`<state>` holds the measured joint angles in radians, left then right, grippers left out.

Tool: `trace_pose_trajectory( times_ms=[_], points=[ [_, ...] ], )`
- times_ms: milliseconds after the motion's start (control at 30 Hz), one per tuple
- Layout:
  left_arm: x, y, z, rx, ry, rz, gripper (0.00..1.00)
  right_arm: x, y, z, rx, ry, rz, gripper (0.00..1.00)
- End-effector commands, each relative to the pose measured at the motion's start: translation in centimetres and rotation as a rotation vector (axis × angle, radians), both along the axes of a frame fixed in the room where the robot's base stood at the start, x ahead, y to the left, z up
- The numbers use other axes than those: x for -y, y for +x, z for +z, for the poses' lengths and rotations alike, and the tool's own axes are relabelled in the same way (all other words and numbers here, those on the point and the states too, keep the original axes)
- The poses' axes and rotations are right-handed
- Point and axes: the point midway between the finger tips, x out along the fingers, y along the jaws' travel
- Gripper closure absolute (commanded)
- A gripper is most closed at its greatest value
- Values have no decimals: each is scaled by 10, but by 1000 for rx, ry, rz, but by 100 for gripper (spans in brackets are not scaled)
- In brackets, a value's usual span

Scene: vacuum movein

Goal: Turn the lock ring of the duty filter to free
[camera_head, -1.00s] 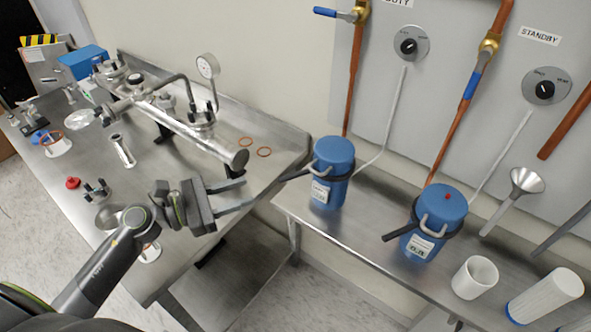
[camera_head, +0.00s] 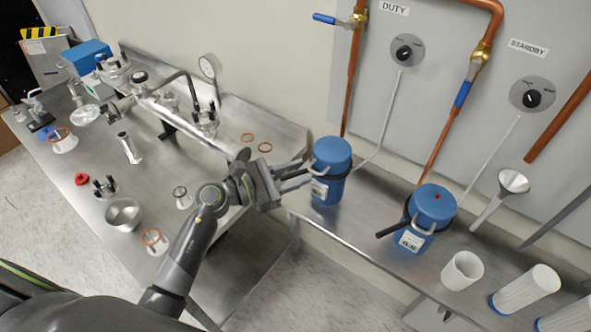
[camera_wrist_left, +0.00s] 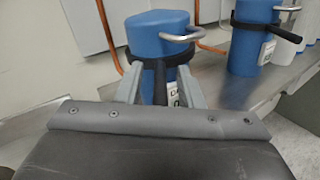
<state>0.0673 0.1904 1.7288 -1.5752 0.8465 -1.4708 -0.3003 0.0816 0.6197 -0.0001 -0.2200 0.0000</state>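The duty filter (camera_head: 331,158) is a blue canister with a lid and pale bail handle, standing upright on the steel shelf below the DUTY label. It also shows in the left wrist view (camera_wrist_left: 157,35). Its black lock ring (camera_wrist_left: 182,57) wraps the canister below the lid, with a dark handle (camera_wrist_left: 154,78) pointing toward me. My left gripper (camera_head: 305,170) is close to the canister. In the left wrist view its fingers (camera_wrist_left: 160,88) stand on both sides of the handle, with gaps visible, so it is open around it. My right gripper is not in view.
The standby filter (camera_head: 432,210), with a similar black ring and handle, stands to the right on the shelf. A white cup (camera_head: 462,271) and white cylinders are farther right. A steel bench (camera_head: 95,150) with a manifold is at left. Copper pipes and dials are on the wall panel.

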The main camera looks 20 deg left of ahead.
Motion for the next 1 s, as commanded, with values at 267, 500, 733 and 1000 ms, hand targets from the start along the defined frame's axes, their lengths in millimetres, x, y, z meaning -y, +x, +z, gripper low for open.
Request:
trace_pose_trajectory(
  times_ms=[267, 500, 733, 1000],
  points=[
    [1, 1, 0, 0, 0, 0, 67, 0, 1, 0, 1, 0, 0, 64],
    [1, 1, 0, 0, 0, 0, 98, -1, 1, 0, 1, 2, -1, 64],
    [1, 0, 0, 0, 0, 0, 100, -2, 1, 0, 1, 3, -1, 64],
    [-2, 0, -1, -1, 0, 11, 100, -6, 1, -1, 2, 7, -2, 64]
  ],
)
